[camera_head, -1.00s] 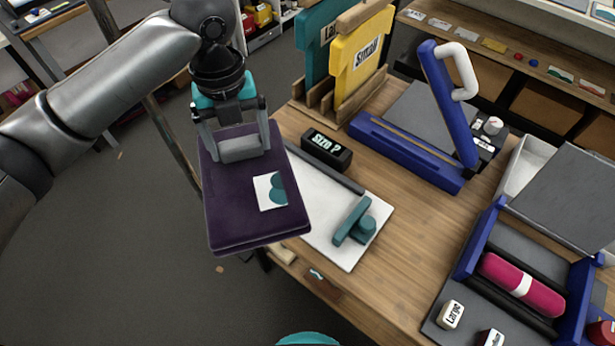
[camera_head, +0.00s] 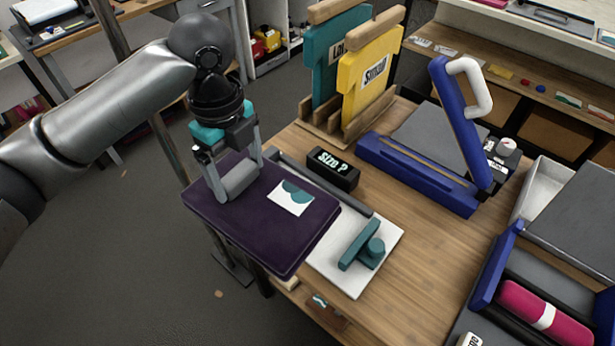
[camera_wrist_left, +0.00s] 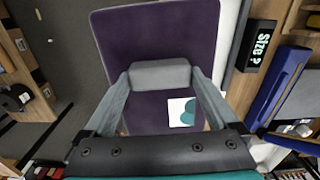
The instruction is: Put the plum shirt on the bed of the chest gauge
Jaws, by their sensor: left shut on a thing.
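The shirt hangs level over the left edge of the table, partly above the chest gauge. In the left wrist view the shirt (camera_wrist_left: 150,40) fills the middle, between the fingers (camera_wrist_left: 160,75). The chest gauge looks to be the white board (camera_head: 335,278) with a teal slider (camera_head: 362,246) and a grey bar along its back; the shirt hides its left part. My right gripper is not in view.
A black "Size ?" block (camera_head: 333,169) stands behind the white board. A blue press with a raised arm (camera_head: 460,125) stands behind right. Teal (camera_head: 333,50) and yellow (camera_head: 370,70) shirt-shaped boards stand in a wooden rack. A blue-framed device with a magenta roll (camera_head: 540,312) is at front right.

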